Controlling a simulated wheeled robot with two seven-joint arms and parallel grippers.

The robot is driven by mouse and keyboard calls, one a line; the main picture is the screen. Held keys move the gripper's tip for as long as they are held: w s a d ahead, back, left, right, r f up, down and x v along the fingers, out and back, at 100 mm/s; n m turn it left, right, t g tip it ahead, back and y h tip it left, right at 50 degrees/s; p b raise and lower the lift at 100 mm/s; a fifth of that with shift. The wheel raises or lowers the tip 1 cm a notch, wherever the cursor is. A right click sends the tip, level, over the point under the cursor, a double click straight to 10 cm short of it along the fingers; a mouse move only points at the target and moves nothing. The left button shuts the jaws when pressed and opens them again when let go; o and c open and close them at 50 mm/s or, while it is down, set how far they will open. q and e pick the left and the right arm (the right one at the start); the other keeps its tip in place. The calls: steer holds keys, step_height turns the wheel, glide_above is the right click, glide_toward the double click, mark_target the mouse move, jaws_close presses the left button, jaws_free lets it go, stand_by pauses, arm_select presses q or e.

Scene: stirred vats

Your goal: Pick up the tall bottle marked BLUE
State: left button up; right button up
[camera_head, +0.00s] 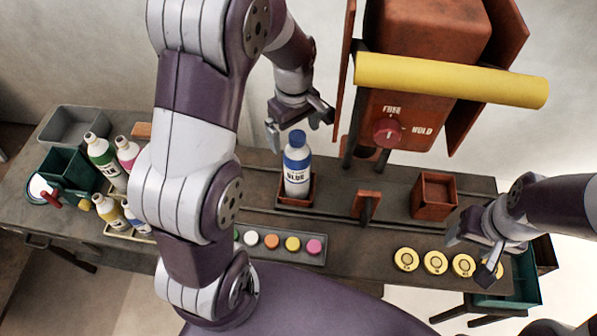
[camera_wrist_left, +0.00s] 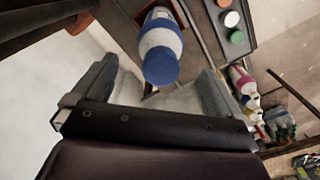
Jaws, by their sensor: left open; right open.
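The tall bottle marked BLUE (camera_head: 297,168) is white with a blue cap and a blue band, and stands upright in a small rust-red holder (camera_head: 296,201) on the bench. My left gripper (camera_head: 299,132) is open, just behind and above the bottle's cap in the head view. In the left wrist view the bottle (camera_wrist_left: 160,42) shows between and beyond the open fingers (camera_wrist_left: 155,95), its cap towards me; I cannot tell whether it touches them. My right gripper (camera_head: 487,258) is open and empty above the right end of the bench.
A rust-red machine (camera_head: 400,125) with a yellow bar (camera_head: 450,80) stands behind to the right. Other bottles (camera_head: 103,155) stand at the left, partly behind my left arm. A strip of coloured buttons (camera_head: 272,241), yellow discs (camera_head: 435,262) and an empty red box (camera_head: 434,195) are on the bench.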

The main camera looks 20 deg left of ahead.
mark_target(297, 148)
arm_select(q)
steer(key=f, duration=0.1)
steer(key=f+p, duration=0.1)
steer(key=f, duration=0.1)
steer(key=d+f, duration=0.1)
steer(key=f, duration=0.1)
steer(key=shift+s, duration=0.35)
steer(key=shift+f, duration=0.3)
steer(key=shift+w+a+f, duration=0.15)
steer(key=shift+w+f, duration=0.05)
steer(key=shift+w, duration=0.05)
steer(key=shift+s+r, duration=0.1)
steer(key=shift+s, duration=0.05)
steer(key=c, duration=1.8)
jaws_close()
